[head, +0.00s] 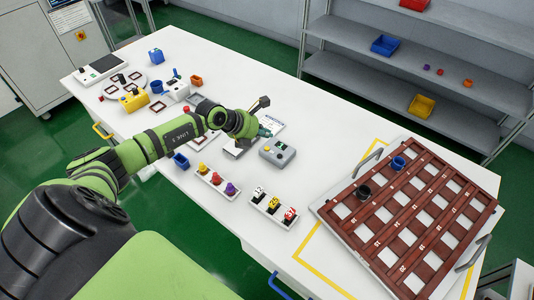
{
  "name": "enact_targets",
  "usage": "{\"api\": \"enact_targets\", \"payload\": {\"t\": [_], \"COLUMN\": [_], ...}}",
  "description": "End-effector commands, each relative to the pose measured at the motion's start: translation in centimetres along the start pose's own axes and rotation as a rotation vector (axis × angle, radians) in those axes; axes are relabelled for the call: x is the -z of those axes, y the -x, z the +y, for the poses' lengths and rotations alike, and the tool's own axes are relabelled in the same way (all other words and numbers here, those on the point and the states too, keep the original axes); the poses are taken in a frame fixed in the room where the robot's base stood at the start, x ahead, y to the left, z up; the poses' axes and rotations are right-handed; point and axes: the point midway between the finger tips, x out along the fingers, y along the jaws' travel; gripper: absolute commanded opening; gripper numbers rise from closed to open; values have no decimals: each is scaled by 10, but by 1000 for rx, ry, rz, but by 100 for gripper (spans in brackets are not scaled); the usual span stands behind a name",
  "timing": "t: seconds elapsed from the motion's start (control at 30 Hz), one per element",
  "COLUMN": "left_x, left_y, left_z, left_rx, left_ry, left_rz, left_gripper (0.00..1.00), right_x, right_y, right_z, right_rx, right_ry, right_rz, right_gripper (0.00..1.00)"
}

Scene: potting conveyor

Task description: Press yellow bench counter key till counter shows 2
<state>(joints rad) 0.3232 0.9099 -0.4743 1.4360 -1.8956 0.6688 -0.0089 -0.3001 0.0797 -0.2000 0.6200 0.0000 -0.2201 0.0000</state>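A small grey box (277,151), which looks like the bench counter, sits on the white bench near the middle of the head view. A yellow key (267,148) shows on its top left, with a small greenish area beside it. Any digits are too small to read. A dark finger part points up and right. The wrist hides much of the gripper, so its opening is unclear. My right gripper is out of view.
A small rack of coloured knobs (217,181) and a rack of numbered pieces (273,207) stand in front of the box. A brown slotted tray (410,215) lies at right. Several small parts and a yellow block (133,100) lie at left. Grey shelves (440,75) stand behind.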

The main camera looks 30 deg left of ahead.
Motion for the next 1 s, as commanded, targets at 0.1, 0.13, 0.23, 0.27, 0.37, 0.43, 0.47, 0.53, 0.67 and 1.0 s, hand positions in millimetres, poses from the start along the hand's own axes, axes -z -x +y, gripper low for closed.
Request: {"api": "enact_targets", "payload": {"t": [0.1,0.13,0.23,0.27,0.37,0.43,0.47,0.53,0.67,1.0], "left_x": [16,17,22,23,24,23,23,23,23,23], "left_y": [-16,-18,-23,-24,-25,-25,-25,-24,-24,-24], "left_z": [6,7,9,10,10,10,10,10,10,10], "left_rx": [0,0,0,0,0,0,0,0,0,0], "left_ry": [1,2,1,1,1,0,0,0,0,0], "left_rz": [0,0,-1,-1,-1,-1,-1,0,0,0], "left_gripper": [0,0,0,0,0,0,0,0,0,0], "right_x": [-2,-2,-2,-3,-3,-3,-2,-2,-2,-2], "right_y": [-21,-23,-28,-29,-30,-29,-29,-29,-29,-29], "right_z": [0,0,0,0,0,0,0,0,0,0], "right_rx": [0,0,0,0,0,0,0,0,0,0], "right_ry": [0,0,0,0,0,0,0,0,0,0], "right_rz": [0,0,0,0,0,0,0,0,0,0], "right_gripper": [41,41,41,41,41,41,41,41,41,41]}}
